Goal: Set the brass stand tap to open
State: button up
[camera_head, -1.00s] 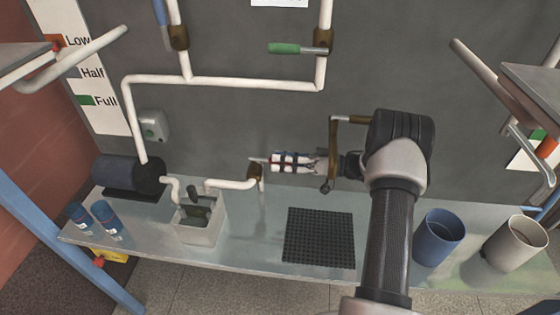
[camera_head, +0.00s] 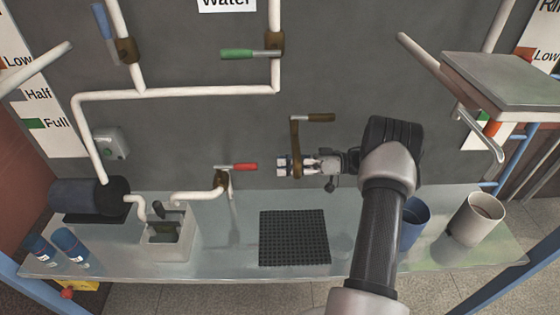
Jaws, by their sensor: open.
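The brass stand tap (camera_head: 295,133) is a thin brass upright against the grey wall, with a brown horizontal arm at its top pointing right. Its lower part crosses my gripper in the picture, and a lever on it cannot be made out. My gripper (camera_head: 284,165) is open and points left, with its pale fingers at the tap's lower end. I cannot tell whether they touch the tap. No object shows between the fingers.
A red-handled valve (camera_head: 240,167) sits just left of my gripper. A green-handled valve (camera_head: 240,53) and a blue-handled valve (camera_head: 103,22) are higher up. Below are a black mat (camera_head: 294,238), a grey box (camera_head: 168,240) and a blue pot (camera_head: 413,222). The bench front between box and mat is clear.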

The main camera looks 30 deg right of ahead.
aim_at(315, 117)
jog(key=k, duration=1)
